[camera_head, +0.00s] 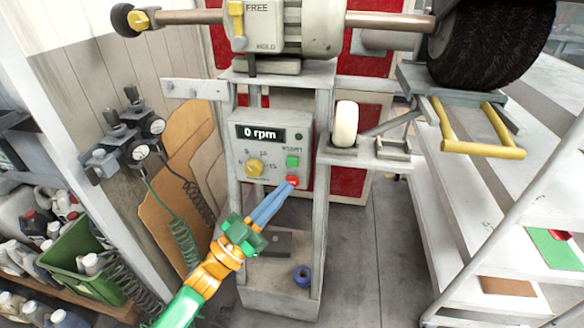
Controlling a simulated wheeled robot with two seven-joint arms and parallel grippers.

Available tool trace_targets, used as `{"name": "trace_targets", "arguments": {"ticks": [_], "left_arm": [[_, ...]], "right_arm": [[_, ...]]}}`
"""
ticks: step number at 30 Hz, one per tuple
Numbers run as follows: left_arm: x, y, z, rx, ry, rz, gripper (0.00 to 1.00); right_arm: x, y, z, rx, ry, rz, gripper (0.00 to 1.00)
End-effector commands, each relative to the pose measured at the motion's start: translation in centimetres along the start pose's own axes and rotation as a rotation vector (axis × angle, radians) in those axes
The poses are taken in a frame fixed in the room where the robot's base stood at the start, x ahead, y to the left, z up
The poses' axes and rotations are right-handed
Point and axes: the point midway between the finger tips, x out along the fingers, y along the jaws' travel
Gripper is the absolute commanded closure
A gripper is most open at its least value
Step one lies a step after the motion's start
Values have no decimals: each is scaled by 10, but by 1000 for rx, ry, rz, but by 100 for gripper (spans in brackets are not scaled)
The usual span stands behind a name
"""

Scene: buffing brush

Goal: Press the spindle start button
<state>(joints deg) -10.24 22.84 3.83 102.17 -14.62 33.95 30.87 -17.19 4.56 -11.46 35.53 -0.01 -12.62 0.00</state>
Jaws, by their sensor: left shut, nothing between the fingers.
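The grey control box (272,142) is mounted on the machine stand in the middle of the view. Its display (261,133) reads "0 rpm". A green button (292,161) is on the right side of the panel, with a small label above it. A red button (292,181) is just below the green one. My left gripper (288,185) is shut and empty, its blue fingers pointing up and right. The fingertips overlap the lower part of the red button; I cannot tell whether they touch it. The green button is unobstructed. My right gripper is not in view.
A yellow knob (254,168) is on the panel's left. Above is the motor housing (290,28) with its shaft, with a dark brush wheel (490,42) at right. A yellow handle (480,150) juts out below the wheel. A white roller (346,124) stands right of the panel.

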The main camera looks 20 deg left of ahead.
Motion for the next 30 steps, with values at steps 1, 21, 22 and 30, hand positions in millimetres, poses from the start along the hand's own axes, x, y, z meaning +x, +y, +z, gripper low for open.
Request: {"name": "trace_targets", "arguments": {"ticks": [1,21,22,30], "left_arm": [[4,-3,7,3,3,1,100],[32,-24,23,1,-1,-1,100],[32,-24,23,1,-1,-1,100],[32,-24,23,1,0,-1,100]], "right_arm": [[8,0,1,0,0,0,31],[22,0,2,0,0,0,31],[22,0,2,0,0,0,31],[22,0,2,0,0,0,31]]}}
